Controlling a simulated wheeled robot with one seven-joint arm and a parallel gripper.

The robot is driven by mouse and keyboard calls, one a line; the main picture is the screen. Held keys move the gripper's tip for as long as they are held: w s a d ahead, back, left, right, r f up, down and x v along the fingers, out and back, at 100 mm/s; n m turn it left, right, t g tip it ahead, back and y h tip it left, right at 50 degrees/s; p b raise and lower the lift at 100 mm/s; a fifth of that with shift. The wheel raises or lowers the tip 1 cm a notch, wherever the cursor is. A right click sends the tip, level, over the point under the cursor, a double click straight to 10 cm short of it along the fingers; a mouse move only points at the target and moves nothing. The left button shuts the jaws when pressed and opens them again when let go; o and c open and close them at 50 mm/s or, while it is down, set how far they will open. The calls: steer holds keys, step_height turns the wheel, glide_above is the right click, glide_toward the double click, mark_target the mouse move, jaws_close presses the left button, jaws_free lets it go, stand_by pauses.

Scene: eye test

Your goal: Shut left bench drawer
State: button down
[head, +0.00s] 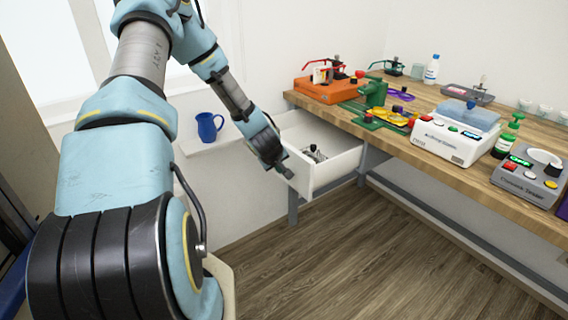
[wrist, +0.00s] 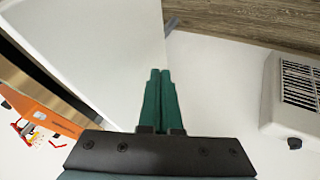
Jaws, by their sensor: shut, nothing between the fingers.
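The left bench drawer (head: 335,168) is white and stands pulled out from under the left end of the wooden bench (head: 420,150). A small dark and metallic item (head: 315,154) lies inside it. My gripper (head: 288,174) is at the left end of the drawer's front, pointing down and to the right. I cannot tell whether it touches the drawer. In the wrist view its two green fingers (wrist: 160,98) are shut together with nothing between them. A white panel (wrist: 100,45), which looks like part of the drawer, lies left of the fingers there.
An orange device (head: 325,89), a green one (head: 374,93) and a white one (head: 450,142) stand on the bench. A blue mug (head: 208,126) stands on a white ledge left of my forearm. The wooden floor (head: 320,260) before the drawer is clear.

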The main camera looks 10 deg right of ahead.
steer(key=shift+w+d, duration=0.4)
steer(key=shift+d, duration=0.35)
steer(key=shift+d, duration=0.1)
